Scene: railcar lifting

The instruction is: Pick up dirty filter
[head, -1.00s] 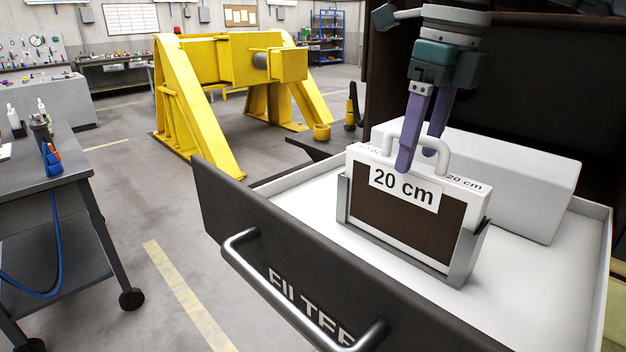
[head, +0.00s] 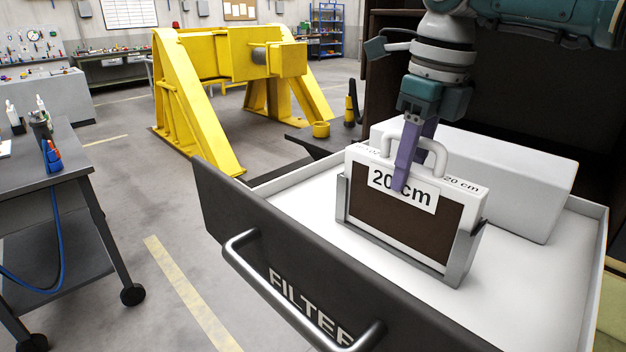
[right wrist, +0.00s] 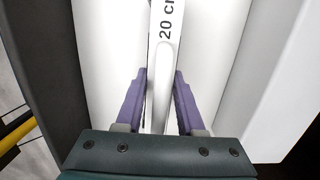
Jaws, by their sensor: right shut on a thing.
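The dirty filter (head: 407,214) has a white frame, a dark brown panel, a white top handle and a "20 cm" label. It stands upright in a grey metal holder (head: 459,262) inside the open drawer. My right gripper (head: 407,172) comes down from above with its purple fingers at the filter's handle, shut on it. One finger covers part of the label. In the right wrist view the two fingers (right wrist: 160,105) sit on either side of the white handle, close against it. My left gripper is not in view.
The open drawer (head: 213,208) has a dark front with a metal bar handle (head: 300,300). A white box (head: 530,185) stands behind the filter. A yellow stand (head: 200,100) and a grey workbench (head: 45,190) are to the left, with clear floor between.

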